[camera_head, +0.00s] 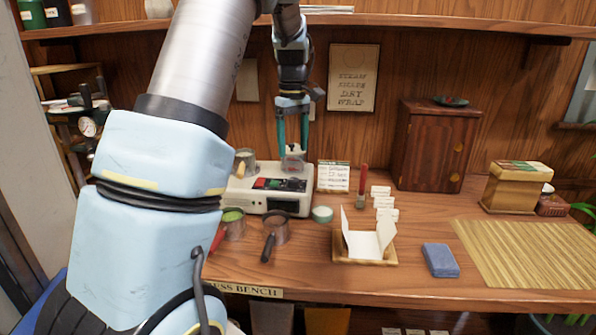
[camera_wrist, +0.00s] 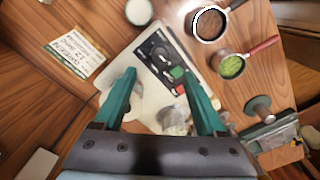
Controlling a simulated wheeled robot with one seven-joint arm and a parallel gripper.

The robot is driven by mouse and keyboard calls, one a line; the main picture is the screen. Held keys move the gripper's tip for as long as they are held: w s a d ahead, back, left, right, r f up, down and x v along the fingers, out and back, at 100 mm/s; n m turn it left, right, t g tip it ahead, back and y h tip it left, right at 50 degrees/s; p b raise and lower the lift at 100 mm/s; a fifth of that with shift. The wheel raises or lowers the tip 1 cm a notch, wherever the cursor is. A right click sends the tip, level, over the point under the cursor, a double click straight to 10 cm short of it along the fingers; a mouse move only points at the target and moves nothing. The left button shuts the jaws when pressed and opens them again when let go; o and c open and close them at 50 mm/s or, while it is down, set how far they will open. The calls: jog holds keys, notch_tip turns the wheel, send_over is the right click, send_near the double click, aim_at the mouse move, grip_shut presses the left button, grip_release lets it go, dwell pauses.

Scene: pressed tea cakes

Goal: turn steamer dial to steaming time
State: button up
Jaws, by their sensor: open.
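The steamer (camera_head: 240,198) is a pale box on the bench with a dark control panel (camera_head: 281,184) bearing red and green parts. In the wrist view, the panel (camera_wrist: 161,58) lies just beyond my fingers, with a green key and dark round shapes on it. I cannot tell clearly which shape is the dial or where it points. My gripper (camera_head: 293,151) is open and points down over the back of the steamer; its teal fingers (camera_wrist: 159,74) also show in the wrist view. They appear apart from the panel.
A written card (camera_head: 333,176) stands right of the steamer; it reads "GREEN" in the wrist view (camera_wrist: 75,52). A green-filled pan (camera_head: 233,217) and a dark-handled pan (camera_head: 276,230) stand in front. A white paper-lined tray (camera_head: 364,246) and a blue block (camera_head: 440,260) lie to the right.

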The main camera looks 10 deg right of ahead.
aim_at(293, 179)
notch_tip(293, 179, down, 9)
jog(key=shift+f+p, duration=0.1)
jog(key=shift+p, duration=0.85)
grip_shut()
